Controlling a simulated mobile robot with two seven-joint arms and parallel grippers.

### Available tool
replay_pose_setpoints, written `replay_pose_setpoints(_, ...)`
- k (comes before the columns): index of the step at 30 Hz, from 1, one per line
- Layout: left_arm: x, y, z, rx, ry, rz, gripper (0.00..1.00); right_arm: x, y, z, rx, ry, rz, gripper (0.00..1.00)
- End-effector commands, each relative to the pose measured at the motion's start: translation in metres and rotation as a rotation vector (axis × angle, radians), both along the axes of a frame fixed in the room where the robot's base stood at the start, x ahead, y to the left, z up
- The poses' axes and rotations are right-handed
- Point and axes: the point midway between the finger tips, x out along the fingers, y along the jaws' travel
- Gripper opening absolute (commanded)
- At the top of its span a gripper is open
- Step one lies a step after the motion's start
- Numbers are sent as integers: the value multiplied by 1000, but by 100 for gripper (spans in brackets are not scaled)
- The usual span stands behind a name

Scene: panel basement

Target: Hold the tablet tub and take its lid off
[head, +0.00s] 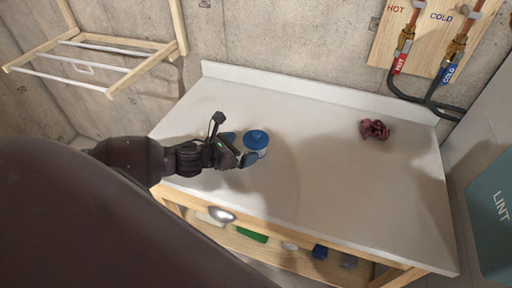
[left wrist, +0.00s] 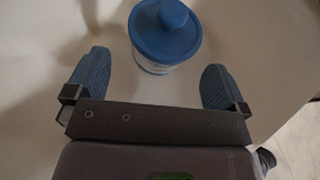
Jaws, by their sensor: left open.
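The tablet tub (head: 260,153) stands upright on the white worktop, with its blue knobbed lid (head: 256,138) on. In the left wrist view the lid (left wrist: 166,32) covers most of the pale tub body (left wrist: 153,67) from above. My left gripper (head: 241,147) is at the tub's left side in the head view, low over the worktop. Its two blue-padded fingers are wide open. In the left wrist view the tub is ahead of and between the fingertips of the gripper (left wrist: 157,70), and the fingers look clear of it. My right gripper is not in view.
A crumpled dark red cloth (head: 375,129) lies on the right of the worktop (head: 330,180). Hot and cold pipes (head: 405,45) run on a board at the back right. A wooden drying rack (head: 95,60) is on the left wall. Items sit on a shelf below.

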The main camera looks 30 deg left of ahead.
Motion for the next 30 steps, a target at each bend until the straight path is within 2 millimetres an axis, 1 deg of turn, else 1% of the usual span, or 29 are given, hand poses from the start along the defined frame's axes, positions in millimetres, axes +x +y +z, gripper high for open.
replay_pose_setpoints(7,25,-12,-13,-3,-1,1,100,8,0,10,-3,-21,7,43)
replay_pose_setpoints(12,40,-16,-20,-2,-1,-1,100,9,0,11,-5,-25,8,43)
replay_pose_setpoints(21,43,-17,-22,-1,1,-1,100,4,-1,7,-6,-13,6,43)
replay_pose_setpoints(28,43,-17,-22,-1,1,-1,65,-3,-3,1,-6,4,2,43)
replay_pose_setpoints(29,43,-17,-22,-1,1,-1,60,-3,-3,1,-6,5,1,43)
replay_pose_setpoints(30,43,-17,-21,-1,0,-1,59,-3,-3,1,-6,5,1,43)
